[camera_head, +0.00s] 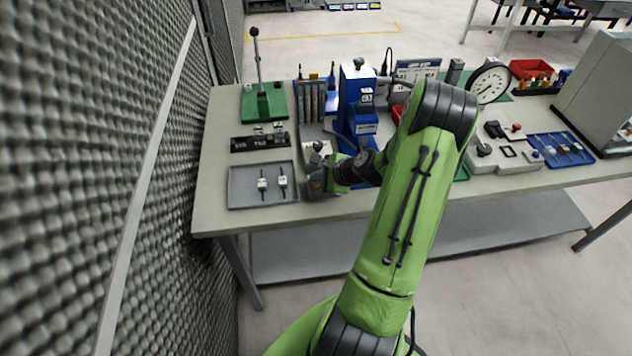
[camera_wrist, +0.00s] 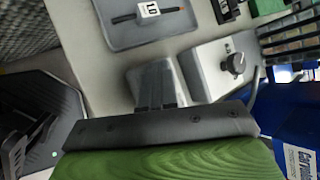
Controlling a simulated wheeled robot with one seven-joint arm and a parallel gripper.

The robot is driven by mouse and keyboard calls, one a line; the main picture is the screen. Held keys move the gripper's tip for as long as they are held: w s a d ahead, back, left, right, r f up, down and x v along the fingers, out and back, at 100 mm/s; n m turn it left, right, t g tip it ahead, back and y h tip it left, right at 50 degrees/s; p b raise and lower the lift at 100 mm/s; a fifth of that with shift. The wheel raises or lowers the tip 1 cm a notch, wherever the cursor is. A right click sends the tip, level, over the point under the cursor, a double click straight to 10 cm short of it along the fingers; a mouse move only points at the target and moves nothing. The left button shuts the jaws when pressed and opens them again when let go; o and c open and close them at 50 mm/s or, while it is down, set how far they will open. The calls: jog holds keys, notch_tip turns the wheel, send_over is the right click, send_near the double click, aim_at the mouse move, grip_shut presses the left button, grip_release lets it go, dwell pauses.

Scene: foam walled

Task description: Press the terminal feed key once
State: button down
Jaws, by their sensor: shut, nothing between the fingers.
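The blue press-like machine (camera_head: 357,105) stands on the bench behind my gripper, and its blue side shows at the right of the wrist view (camera_wrist: 297,140). A pale grey box (camera_wrist: 207,72) with a dark round knob (camera_wrist: 234,63) sits just right of my fingers in the wrist view; in the head view it lies in front of the blue machine (camera_head: 316,150). My gripper (camera_head: 318,165) is shut and empty, low over the bench front beside this box; it also shows in the wrist view (camera_wrist: 152,72). I cannot make out a labelled feed key; my fingers and hand may cover it. Contact cannot be told.
A grey tray (camera_head: 240,200) with two tagged pieces lies left of my gripper. A green-based lever tool (camera_head: 264,105) and a black block (camera_head: 259,143) stand behind it. A dial gauge (camera_head: 489,81) and a blue tray (camera_head: 557,160) are on the right. A textured foam wall bounds the left.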

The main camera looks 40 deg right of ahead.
aim_at(318, 185)
dwell(0.3)
jog(key=shift+r+p, duration=0.85)
jog(key=shift+r, duration=0.05)
notch_tip(318, 185, up, 5)
jog(key=p, duration=0.4)
dwell(0.5)
